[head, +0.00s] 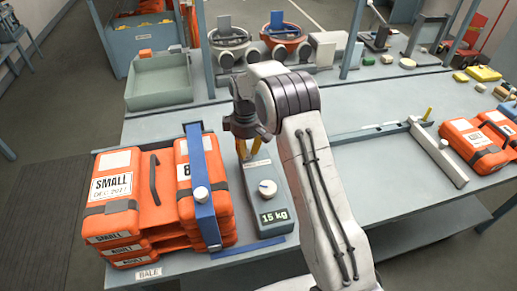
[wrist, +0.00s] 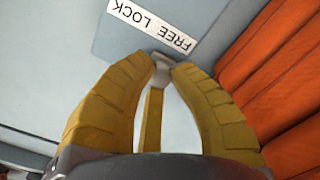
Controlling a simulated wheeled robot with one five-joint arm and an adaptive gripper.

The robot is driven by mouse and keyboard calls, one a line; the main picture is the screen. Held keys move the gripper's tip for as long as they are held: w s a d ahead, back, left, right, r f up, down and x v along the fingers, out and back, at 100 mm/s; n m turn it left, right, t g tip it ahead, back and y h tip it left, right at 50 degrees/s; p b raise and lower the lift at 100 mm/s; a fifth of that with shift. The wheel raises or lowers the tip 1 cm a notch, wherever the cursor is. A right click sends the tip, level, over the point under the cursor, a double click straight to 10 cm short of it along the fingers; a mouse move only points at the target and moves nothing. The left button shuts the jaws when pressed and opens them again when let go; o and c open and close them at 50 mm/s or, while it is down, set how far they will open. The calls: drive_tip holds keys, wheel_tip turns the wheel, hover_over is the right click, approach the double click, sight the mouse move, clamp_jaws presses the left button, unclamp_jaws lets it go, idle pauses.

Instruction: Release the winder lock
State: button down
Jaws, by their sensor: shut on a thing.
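The winder (head: 283,191) is a grey box marked 15 kg, with a dial (head: 267,188) on top. It stands on the bench right of the orange sets. My gripper (head: 249,152) reaches down at the winder's far end. In the wrist view, my yellow fingers (wrist: 161,66) close around a small lock lever (wrist: 152,122), whose yellow length shows between them. A grey piece shows at the fingertips. A white label (wrist: 153,25) reading FREE and LOCK lies just beyond the tips. The lever's base is partly hidden by the fingers.
Orange cases (head: 115,190) are stacked at the left, and a blue strap bar (head: 203,190) lies over the nearer stack. A grey-green tray (head: 158,82) stands behind. A metal rail (head: 437,153) and more orange cases (head: 473,145) are at the right. Bench top between is mostly clear.

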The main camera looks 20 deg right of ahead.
drive_tip(key=shift+a, duration=0.2)
drive_tip(key=c, duration=1.1)
unclamp_jaws()
drive_tip(key=shift+a, duration=0.1)
wheel_tip(320, 180, up, 12)
drive_tip(key=shift+f, duration=0.1)
